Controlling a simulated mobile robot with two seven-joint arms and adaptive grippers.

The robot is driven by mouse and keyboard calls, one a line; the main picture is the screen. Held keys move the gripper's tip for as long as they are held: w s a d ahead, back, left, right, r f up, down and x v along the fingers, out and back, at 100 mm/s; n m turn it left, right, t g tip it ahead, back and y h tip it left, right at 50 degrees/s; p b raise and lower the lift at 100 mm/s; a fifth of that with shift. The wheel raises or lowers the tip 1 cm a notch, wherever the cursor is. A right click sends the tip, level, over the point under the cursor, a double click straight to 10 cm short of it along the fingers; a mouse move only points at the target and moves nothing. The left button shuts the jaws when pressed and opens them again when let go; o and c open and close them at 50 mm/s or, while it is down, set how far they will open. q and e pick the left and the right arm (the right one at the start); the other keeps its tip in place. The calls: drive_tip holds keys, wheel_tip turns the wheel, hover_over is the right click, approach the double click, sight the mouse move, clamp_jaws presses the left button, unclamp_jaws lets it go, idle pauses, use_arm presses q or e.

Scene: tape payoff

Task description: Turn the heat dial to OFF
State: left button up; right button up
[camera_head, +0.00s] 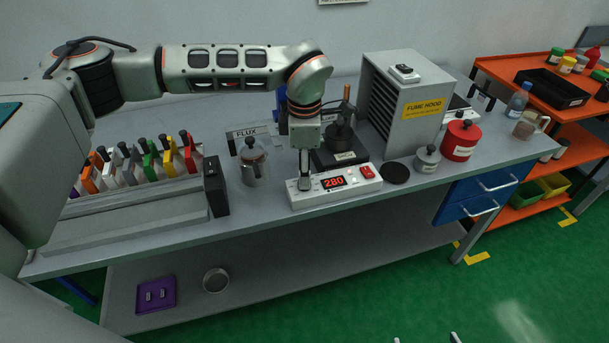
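The white heat control box (336,187) sits near the bench's front edge. Its red display (333,182) reads 280, and a red switch (367,172) is at its right end. My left gripper (304,186) points straight down at the box's left end, with its fingertips at the top face. The heat dial is not visible; the fingers cover that spot. The fingers overlap in this view, so I cannot tell whether they grip the dial. Two tips at the bottom edge look like my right gripper's fingers (426,339), spread apart and far from the box.
A soldering-iron stand (341,150) is behind the box. A metal flux pot (252,165) stands left, a black round pad (395,173) and a grey canister (427,159) right. The grey fume hood (408,110) rises behind.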

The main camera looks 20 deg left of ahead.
use_arm(q)
drive_tip(key=shift+w+f, duration=0.1)
drive_tip(key=shift+f, duration=1.35)
drive_tip(key=c, duration=1.1)
